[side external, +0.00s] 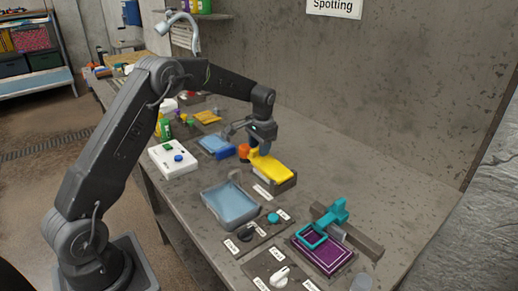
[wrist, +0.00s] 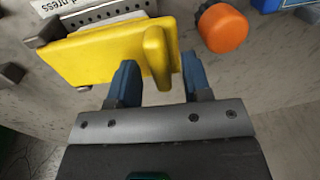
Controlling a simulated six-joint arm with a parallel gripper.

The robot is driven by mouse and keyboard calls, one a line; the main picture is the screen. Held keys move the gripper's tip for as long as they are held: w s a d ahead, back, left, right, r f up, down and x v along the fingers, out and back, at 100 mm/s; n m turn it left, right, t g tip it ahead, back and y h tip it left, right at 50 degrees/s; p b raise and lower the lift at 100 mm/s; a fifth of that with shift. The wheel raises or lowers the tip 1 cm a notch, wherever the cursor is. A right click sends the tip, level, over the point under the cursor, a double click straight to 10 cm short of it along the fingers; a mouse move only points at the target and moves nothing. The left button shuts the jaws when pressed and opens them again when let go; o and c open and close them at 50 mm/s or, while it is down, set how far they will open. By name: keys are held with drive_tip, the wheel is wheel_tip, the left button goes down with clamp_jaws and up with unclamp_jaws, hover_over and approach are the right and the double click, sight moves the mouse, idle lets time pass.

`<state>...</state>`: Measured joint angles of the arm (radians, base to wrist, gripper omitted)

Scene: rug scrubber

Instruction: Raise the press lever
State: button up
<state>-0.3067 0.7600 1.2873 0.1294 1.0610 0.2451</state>
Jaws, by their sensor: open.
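The press has a yellow lever plate (side external: 272,167) over a grey base (side external: 284,184), and the plate looks lowered over it. In the wrist view the yellow plate (wrist: 100,52) fills the upper left, beside a label partly reading "press" (wrist: 85,4). An upright yellow tab (wrist: 157,58) stands at the plate's near end. My gripper (wrist: 160,82) is open, its two blue fingers on either side of the tab's lower end, with gaps visible. In the side view my gripper (side external: 259,143) is above the plate's far-left end, its fingers hard to make out.
An orange knob (side external: 243,151) is close to my gripper's left; it also shows in the wrist view (wrist: 223,28). A blue tray (side external: 217,146) lies beyond it. A grey-blue basin (side external: 232,205) is in front. A teal clamp frame (side external: 313,236) over a purple pad (side external: 322,256) stands at right.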

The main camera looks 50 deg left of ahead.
drive_tip(key=shift+a+f, duration=0.1)
drive_tip(key=shift+f, duration=0.45)
clamp_jaws()
